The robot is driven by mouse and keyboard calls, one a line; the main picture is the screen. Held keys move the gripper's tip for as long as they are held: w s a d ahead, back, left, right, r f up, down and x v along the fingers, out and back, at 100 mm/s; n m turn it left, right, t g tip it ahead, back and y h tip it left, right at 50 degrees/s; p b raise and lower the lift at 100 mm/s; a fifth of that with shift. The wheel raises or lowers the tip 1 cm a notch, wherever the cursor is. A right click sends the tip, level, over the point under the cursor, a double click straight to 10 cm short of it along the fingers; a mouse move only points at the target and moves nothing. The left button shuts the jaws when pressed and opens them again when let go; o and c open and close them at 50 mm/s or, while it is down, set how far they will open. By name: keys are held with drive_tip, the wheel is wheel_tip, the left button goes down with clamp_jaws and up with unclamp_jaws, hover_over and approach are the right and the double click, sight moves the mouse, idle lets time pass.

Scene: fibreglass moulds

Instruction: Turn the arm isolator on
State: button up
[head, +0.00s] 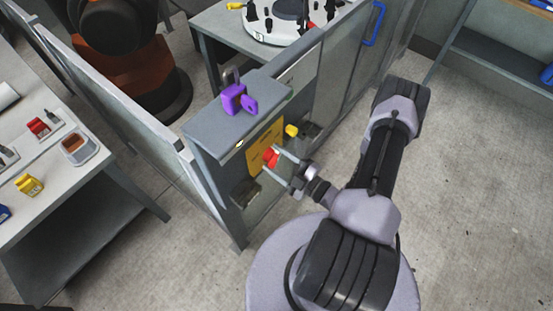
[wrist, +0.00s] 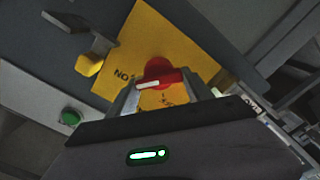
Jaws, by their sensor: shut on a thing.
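The arm isolator is a red rotary handle (head: 270,157) on a yellow plate (head: 264,141) on the grey post's panel. It also shows in the wrist view as a red knob (wrist: 158,71) with a white mark pointing left, towards lettering that reads like "NO" on the yellow plate (wrist: 140,38). My gripper (head: 280,161) reaches the panel from the right. In the wrist view its two fingers (wrist: 163,86) stand on either side of the handle and are shut on it. Part of the plate's lower lettering is hidden by my gripper.
A purple padlock (head: 233,99) with a purple tag lies on the post's top. A yellow knob (wrist: 88,65) and a green button (wrist: 70,117) are near the isolator. Fence panels run both ways from the post. A side table (head: 110,210) stands left; floor on the right is clear.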

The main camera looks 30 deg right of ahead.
drive_tip(key=shift+d+r+m, duration=0.1)
drive_tip(key=shift+m, duration=0.4)
drive_tip(key=o, duration=1.4)
drive_tip(key=shift+w, duration=0.1)
drive_tip(key=p+v, duration=0.1)
drive_tip(key=v, duration=1.1)
drive_tip(key=shift+p, duration=0.4)
